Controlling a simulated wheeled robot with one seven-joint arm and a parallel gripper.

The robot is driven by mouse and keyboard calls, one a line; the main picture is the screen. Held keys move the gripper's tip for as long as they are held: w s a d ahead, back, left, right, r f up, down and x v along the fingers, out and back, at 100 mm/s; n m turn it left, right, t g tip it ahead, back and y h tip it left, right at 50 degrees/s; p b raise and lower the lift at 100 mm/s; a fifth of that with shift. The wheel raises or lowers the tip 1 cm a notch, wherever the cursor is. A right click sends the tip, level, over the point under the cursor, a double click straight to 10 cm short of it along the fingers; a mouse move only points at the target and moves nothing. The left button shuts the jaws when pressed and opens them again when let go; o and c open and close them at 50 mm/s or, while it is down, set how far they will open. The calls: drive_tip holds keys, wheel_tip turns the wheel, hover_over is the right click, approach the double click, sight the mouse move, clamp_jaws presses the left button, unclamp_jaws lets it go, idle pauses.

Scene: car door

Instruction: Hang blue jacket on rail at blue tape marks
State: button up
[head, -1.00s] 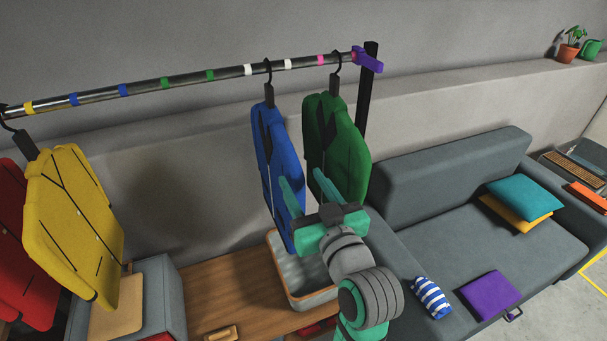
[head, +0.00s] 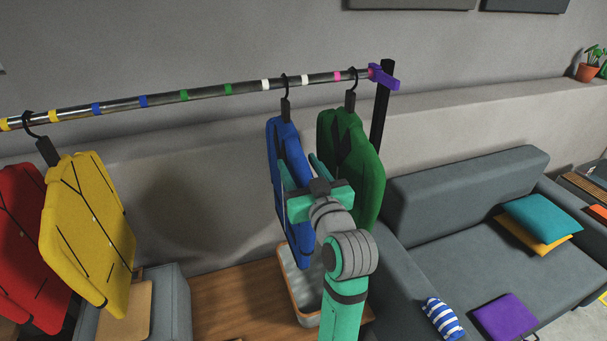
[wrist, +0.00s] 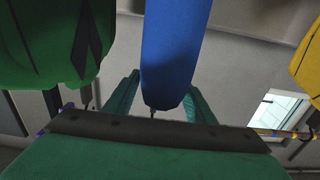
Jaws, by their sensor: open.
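The blue jacket (head: 289,185) hangs from a black hanger (head: 285,90) on the metal rail (head: 215,92), hooked between two white tape marks. The two blue tape marks (head: 97,109) and (head: 143,101) are further left on the rail, with no hanger between them. My gripper (head: 298,163) is open at the blue jacket's upper half. In the wrist view, the fingers (wrist: 154,88) appear on either side of the blue jacket (wrist: 173,45); I cannot tell whether they touch it. The palm hides part of the view there.
A green jacket (head: 352,160) hangs close to the right of the blue one. Yellow (head: 85,230) and red (head: 30,240) jackets hang at the left. A purple clamp (head: 383,76) is at the rail's right end. Below are a bin (head: 290,287) and sofa (head: 450,210).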

drive_tip(key=shift+w, duration=0.2)
clamp_jaws()
drive_tip(key=shift+r, duration=0.4)
